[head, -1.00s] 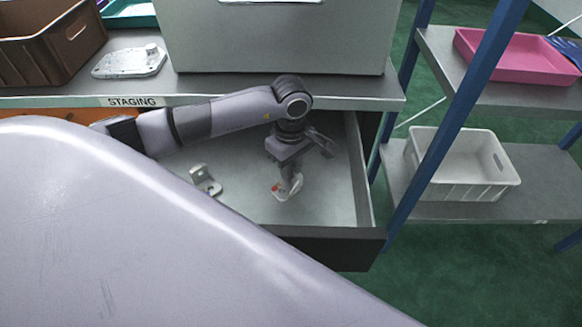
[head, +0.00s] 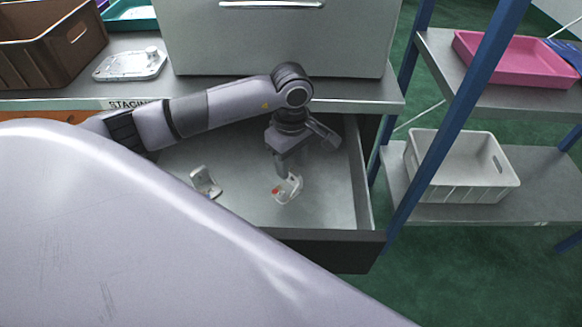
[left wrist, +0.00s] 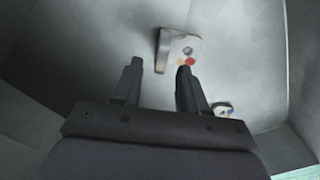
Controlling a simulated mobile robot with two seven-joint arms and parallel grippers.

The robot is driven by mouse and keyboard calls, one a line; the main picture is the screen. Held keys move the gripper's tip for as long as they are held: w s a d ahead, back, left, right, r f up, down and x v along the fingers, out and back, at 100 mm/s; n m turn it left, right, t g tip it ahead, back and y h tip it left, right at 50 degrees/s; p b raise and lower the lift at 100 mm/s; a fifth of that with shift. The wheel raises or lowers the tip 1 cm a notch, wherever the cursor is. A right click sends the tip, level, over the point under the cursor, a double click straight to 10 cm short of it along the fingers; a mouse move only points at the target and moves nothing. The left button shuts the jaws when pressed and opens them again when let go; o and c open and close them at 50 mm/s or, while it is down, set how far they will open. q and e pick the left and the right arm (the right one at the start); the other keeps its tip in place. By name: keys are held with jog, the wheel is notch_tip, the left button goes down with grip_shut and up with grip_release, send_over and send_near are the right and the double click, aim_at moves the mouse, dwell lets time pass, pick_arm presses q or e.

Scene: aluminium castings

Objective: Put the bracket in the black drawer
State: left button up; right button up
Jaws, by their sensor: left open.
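The black drawer (head: 330,248) stands open below the bench, with a black front and a pale grey inside. A light metal bracket with a red spot (head: 288,188) lies on the drawer floor. It also shows in the left wrist view (left wrist: 180,46), just beyond the fingertips. My left gripper (head: 281,170) is inside the drawer, close above this bracket. Its two fingers are apart with nothing between them in the left wrist view (left wrist: 158,68). A second light bracket (head: 206,182) lies farther left in the drawer. My right gripper is not in view.
A grey cabinet (head: 275,45) stands on the bench above the drawer. A flat casting (head: 130,64) and a brown crate (head: 45,40) are at left. A blue-post shelf on the right holds a white bin (head: 460,165) and a pink tray (head: 515,58).

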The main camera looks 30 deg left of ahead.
aim_at(291, 170)
pick_arm(q)
notch_tip(291, 170, up, 9)
jog(key=shift+p, duration=0.3)
dwell(0.5)
